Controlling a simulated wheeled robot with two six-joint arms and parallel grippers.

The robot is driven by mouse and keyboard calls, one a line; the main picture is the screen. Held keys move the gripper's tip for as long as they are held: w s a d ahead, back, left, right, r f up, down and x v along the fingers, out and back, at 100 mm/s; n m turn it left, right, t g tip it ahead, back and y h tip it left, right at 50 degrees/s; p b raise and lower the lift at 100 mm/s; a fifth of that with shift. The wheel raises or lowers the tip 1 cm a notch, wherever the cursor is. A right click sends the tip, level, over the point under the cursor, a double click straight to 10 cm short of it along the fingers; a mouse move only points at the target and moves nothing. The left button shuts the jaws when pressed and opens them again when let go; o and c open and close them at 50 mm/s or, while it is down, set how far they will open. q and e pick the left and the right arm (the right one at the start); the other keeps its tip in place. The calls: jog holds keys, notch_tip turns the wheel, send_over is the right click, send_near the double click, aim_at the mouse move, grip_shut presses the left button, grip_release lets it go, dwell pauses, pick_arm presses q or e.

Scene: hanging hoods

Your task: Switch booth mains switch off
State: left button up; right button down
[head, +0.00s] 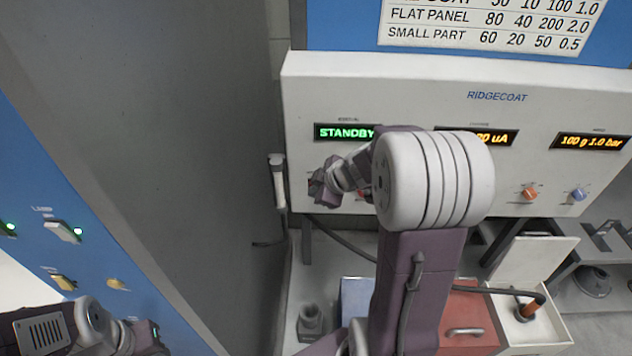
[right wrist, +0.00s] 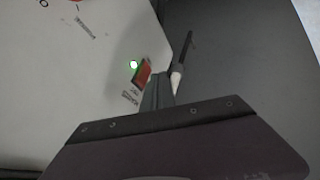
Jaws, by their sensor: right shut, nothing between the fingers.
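A red rocker switch (right wrist: 143,74) with a lit green lamp (right wrist: 133,64) beside it is on a white panel in the right wrist view. Its small label is not legible, so I cannot tell if it is the booth mains switch. My right gripper (head: 318,190) is shut and empty at the lower left of the white control box (head: 380,92). In the right wrist view its fingers (right wrist: 158,90) are right beside the red switch; I cannot tell if they touch it. In the head view the gripper and arm hide this spot. My left gripper (head: 150,338) is at the lower left, its fingers unclear.
The box shows a green STANDBY display (head: 343,132), orange displays, an orange knob (head: 530,193) and a blue knob (head: 578,194). A blue panel (head: 70,205) with switches and green lamps stands left. A white-bodied holder (head: 278,182) hangs beside the box. A red case (head: 470,315) lies below.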

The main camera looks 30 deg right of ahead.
jog(key=shift+w+d+r, duration=0.15)
jog(key=shift+w+d, duration=0.2)
jog(key=shift+w, duration=0.2)
jog(key=shift+w+r, duration=0.15)
jog(key=shift+w, duration=0.15)
jog(key=shift+r, duration=0.1)
jog(key=shift+r, duration=0.7)
